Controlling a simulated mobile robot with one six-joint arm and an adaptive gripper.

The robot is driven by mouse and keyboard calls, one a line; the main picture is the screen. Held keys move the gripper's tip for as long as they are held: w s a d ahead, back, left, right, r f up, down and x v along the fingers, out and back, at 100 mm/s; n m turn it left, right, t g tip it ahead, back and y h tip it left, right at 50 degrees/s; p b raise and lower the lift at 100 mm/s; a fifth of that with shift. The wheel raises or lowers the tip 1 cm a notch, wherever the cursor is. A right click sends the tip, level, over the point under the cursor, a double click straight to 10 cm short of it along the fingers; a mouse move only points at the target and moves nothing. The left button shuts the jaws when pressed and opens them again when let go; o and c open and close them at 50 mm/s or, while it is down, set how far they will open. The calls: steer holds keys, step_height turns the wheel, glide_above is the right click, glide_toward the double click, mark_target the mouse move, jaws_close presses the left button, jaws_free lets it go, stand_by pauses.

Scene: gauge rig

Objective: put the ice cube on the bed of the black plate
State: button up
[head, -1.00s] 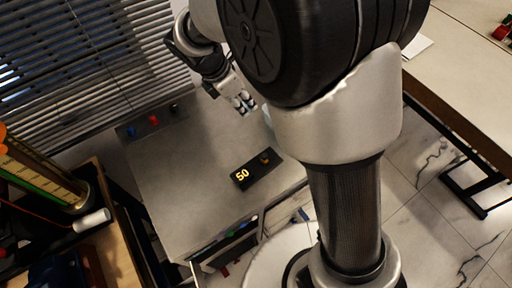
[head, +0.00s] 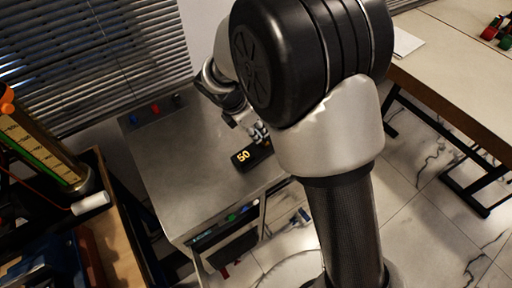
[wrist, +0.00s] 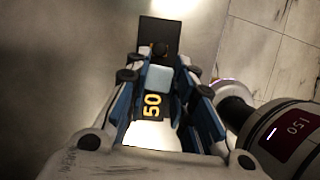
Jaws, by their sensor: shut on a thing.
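The black plate (head: 238,160) is a dark, low box with a lit "50" on it, on the grey metal table. In the wrist view the black plate (wrist: 160,27) lies beneath the fingers, with a dark knob on it and the "50" readout showing between them. My gripper (head: 260,135) is low over the far right part of the plate in the head view. In the wrist view my gripper (wrist: 158,74) is shut on the ice cube (wrist: 158,79), a pale bluish block between the fingertips. I cannot tell whether the cube touches the plate. The head view does not show the cube clearly.
The grey table (head: 180,165) is clear left of the plate. Red and blue knobs (head: 155,109) line its back edge. A tall gauge with a green column (head: 45,145) stands at left beside a white cylinder (head: 91,203). A pale table (head: 450,65) is at right.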

steer(key=shift+f+b, duration=1.25)
steer(key=shift+f, duration=2.1)
steer(key=shift+s, duration=0.1)
steer(key=shift+f, duration=0.15)
steer(key=o, duration=0.8)
steer(key=shift+o, duration=0.2)
steer(key=p+v, duration=0.4)
steer(key=v, duration=0.8)
steer(key=shift+p, duration=0.3)
